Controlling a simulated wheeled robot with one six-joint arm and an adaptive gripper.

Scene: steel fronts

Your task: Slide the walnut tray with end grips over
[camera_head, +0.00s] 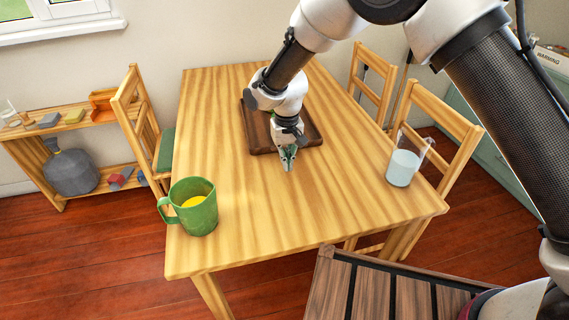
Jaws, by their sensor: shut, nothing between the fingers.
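The walnut tray (313,136) is a dark brown, roughly square tray lying flat on the light wooden table (260,215), toward its far half. My arm covers much of its middle, and its end grips cannot be made out. My gripper (288,165) points down just in front of the tray's near edge, with its fingers together and nothing between them. Whether the fingers touch the tray's edge or the table cannot be told from this view.
A green mug (197,212) with yellow contents stands at the table's near left corner. A clear pitcher (403,166) with whitish liquid stands near the right edge. Chairs (137,110) flank the table. The tabletop between mug and pitcher is clear.

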